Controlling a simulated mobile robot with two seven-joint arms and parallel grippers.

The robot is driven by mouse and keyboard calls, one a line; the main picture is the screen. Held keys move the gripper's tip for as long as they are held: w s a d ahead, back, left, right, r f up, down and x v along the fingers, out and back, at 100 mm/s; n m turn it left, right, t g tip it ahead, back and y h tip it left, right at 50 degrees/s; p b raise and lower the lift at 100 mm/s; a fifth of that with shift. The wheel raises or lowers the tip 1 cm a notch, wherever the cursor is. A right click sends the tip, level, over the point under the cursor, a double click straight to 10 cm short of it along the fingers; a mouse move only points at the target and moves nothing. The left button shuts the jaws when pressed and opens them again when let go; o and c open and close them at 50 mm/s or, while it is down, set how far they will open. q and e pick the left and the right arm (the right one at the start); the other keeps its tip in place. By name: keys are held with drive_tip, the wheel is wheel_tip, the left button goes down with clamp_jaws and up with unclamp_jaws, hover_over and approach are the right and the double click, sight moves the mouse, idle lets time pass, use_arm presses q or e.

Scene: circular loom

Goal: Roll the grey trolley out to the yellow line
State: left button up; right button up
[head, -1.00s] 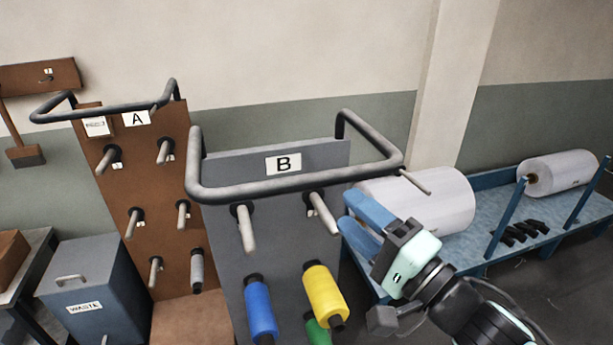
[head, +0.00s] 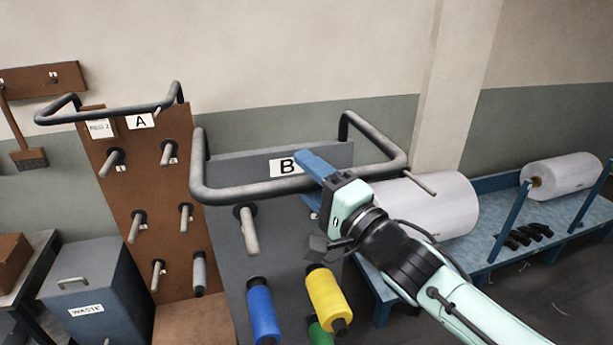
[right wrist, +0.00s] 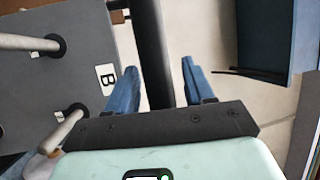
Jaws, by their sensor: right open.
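The grey trolley (head: 285,242) is an upright grey panel marked B, with pegs and a dark tubular handle (head: 235,194) along its top front. Blue, yellow and green spools sit on its lower pegs. My right gripper (head: 308,166) is at the handle's front bar, its arm reaching in from the lower right and hiding part of the bar. In the right wrist view the blue fingers (right wrist: 158,82) are apart, with the handle bar (right wrist: 152,40) running between them; contact cannot be told. The panel (right wrist: 45,88) is to the left there. My left gripper and the yellow line are not in view.
A brown trolley (head: 160,200) marked A stands close on the left, with its own handle. A grey waste bin (head: 95,280) is further left. A blue bench (head: 483,241) with large white rolls (head: 430,208) stands on the right, near the grey trolley.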

drive_tip(key=shift+w+a, duration=0.2)
clamp_jaws()
idle(1.4)
